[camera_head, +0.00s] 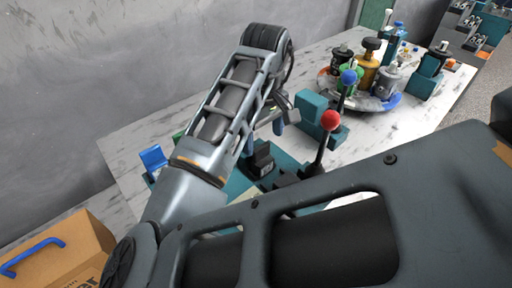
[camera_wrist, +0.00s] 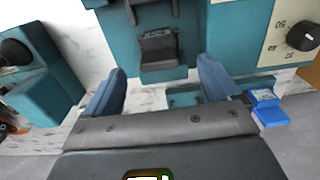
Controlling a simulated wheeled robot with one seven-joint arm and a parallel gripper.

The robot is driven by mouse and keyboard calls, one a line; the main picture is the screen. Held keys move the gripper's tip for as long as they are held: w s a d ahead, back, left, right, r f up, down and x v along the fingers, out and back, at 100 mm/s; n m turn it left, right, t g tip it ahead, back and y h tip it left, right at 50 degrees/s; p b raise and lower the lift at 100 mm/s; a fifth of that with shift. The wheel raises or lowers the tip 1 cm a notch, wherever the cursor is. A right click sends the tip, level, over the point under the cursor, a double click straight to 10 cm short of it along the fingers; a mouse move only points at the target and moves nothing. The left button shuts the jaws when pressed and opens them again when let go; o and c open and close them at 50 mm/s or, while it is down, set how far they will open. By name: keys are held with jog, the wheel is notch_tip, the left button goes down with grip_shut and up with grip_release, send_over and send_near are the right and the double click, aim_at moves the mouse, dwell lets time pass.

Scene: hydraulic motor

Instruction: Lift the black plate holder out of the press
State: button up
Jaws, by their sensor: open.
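The black plate holder (camera_wrist: 159,50) sits low in the teal press (camera_wrist: 203,35), upper middle of the wrist view. It looks like a small dark block with a raised back. In the head view a black block that looks like it (camera_head: 262,159) shows on the teal press base, partly hidden by my arm. My gripper (camera_wrist: 160,82) is open, its two blue-grey fingers spread left and right of the holder's line. The fingers appear apart from the holder, with nothing between them. In the head view my gripper (camera_head: 284,116) is partly hidden behind my arm.
A round tray (camera_head: 385,103) with several parts is at the back right. A blue piece (camera_wrist: 269,108) lies right of my gripper. A cardboard box (camera_head: 62,262) is at lower left.

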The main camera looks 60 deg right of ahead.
aim_at(263, 148)
jog(key=shift+w+d+f, duration=0.1)
jog(key=shift+w+f, duration=0.05)
jog(key=shift+f, duration=0.2)
jog(key=shift+d+f+p, duration=0.1)
jog(key=shift+f+p, duration=0.2)
jog(key=shift+f, duration=3.25)
jog(key=shift+c, duration=0.3)
jog(key=shift+r, duration=0.15)
jog(key=c, duration=1.1)
